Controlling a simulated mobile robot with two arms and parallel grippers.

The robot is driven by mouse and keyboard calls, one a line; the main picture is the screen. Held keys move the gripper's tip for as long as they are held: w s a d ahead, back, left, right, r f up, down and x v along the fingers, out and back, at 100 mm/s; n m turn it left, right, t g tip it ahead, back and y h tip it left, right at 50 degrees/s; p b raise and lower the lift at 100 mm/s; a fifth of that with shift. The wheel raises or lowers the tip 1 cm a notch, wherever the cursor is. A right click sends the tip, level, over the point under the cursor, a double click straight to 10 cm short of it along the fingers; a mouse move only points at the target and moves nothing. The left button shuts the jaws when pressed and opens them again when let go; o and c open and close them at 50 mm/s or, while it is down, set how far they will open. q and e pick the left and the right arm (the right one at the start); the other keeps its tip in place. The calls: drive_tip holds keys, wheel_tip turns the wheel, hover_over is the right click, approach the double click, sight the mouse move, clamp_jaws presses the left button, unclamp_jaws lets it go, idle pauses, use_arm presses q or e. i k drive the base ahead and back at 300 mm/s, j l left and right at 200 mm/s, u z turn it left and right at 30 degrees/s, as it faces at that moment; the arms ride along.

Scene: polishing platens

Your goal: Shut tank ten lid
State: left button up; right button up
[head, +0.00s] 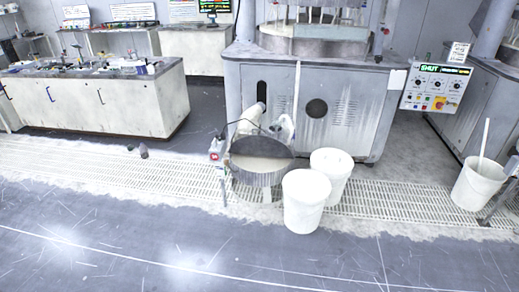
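A round metal tank (258,186) stands on the floor grating in front of a large grey polishing machine. A dark half-round lid part (262,146) shows at the back of its top, and a pale surface (258,166) shows in front of it. I cannot tell whether the pale surface is liquid or another lid half. A small box with a red label (215,150) is at the tank's left rim; its number is too small to read. Neither of my grippers is in view.
Two white buckets (305,202) (331,176) stand close at the tank's right. Another white bucket (478,184) with a stick is at far right. The polishing machine (305,108) blocks the back. A workbench (95,100) is at left. The front floor is clear.

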sight(261, 145)
drive_tip(key=i+j, duration=0.2)
drive_tip(key=i, duration=0.3)
drive_tip(key=i+j+z, duration=0.1)
drive_tip(key=i, duration=0.45)
